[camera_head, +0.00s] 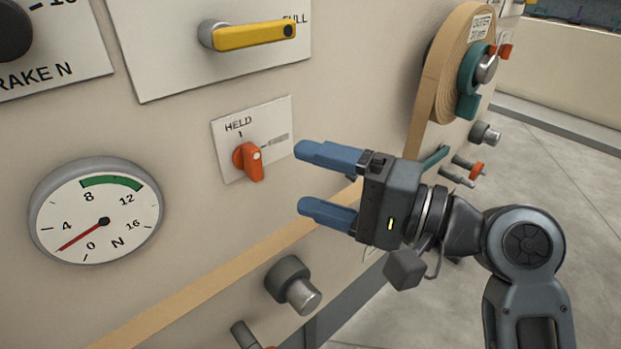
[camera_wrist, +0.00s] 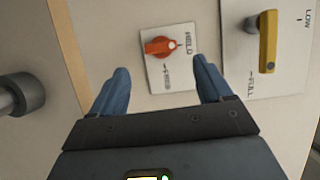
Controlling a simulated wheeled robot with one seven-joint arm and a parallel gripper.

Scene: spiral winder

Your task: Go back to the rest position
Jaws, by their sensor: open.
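My gripper (camera_head: 300,182) is open and empty in the head view, its two blue fingers pointing left at the machine panel. It stands just right of an orange knob (camera_head: 249,161) on a white plate marked HELD. In the wrist view my gripper (camera_wrist: 163,92) shows its blue fingers apart, with the orange knob (camera_wrist: 159,46) beyond and between them. The fingers do not appear to touch the knob. What the arm covers on the panel behind it is hidden.
A yellow lever (camera_head: 255,34) sits above the knob, and a round gauge (camera_head: 97,210) is at left, its needle near 2. A tan tape (camera_head: 225,283) runs from a roll (camera_head: 455,60) past a grey roller (camera_head: 292,284). Open floor (camera_head: 570,190) lies at right.

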